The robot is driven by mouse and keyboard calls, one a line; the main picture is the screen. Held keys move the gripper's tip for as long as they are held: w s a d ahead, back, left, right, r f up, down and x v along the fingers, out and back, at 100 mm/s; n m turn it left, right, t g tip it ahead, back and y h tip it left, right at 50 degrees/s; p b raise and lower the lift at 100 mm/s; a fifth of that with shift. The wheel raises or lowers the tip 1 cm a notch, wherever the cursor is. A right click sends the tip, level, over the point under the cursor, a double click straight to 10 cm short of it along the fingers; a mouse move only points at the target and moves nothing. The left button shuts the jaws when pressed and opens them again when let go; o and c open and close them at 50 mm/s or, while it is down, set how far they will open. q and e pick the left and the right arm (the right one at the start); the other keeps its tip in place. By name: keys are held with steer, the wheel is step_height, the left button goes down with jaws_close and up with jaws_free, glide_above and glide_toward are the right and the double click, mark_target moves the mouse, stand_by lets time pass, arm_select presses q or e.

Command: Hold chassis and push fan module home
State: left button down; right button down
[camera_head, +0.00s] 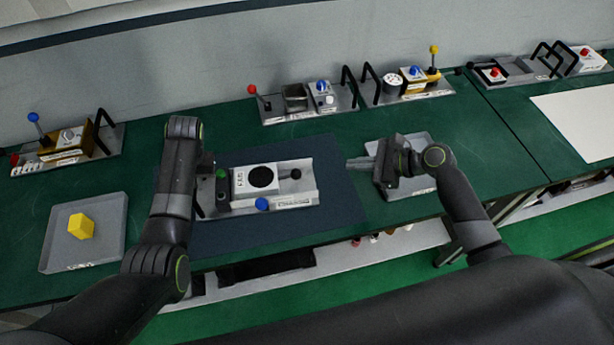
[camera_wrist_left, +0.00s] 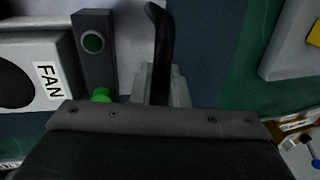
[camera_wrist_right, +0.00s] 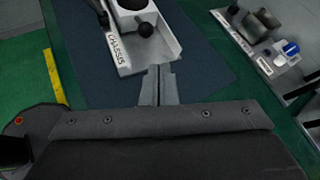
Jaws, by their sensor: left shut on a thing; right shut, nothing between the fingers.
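The grey chassis (camera_head: 308,188) lies on the dark blue mat. The white fan module (camera_head: 241,183), with a black round grille, sits in it; its FAN label shows in the left wrist view (camera_wrist_left: 47,80). A dark ball knob (camera_head: 295,174) is at the module's right side. A dark block with a green button (camera_head: 222,176) stands at its left. My left gripper (camera_wrist_left: 165,85) is shut on the chassis's black handle (camera_wrist_left: 159,30); my arm hides this in the head view. My right gripper (camera_head: 352,163) is shut and empty, right of the chassis and apart from it.
A grey tray (camera_head: 422,181) lies under my right wrist. Several units with levers and handles line the back. The mat (camera_head: 340,200) is bare right of the chassis.

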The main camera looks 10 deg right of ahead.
arm_select(q)
steer(key=shift+s+f, duration=0.2)
steer(key=c, duration=1.6)
jaws_free()
steer(key=shift+o, duration=1.4)
steer(key=shift+w, duration=0.25)
arm_select(e)
steer(key=shift+v, duration=0.9)
arm_select(q)
steer(key=shift+r, duration=0.1)
step_height(320, 180, up, 7)
steer(key=d, duration=0.1)
steer(key=shift+d+r, duration=0.15)
steer(key=shift+d, duration=0.15)
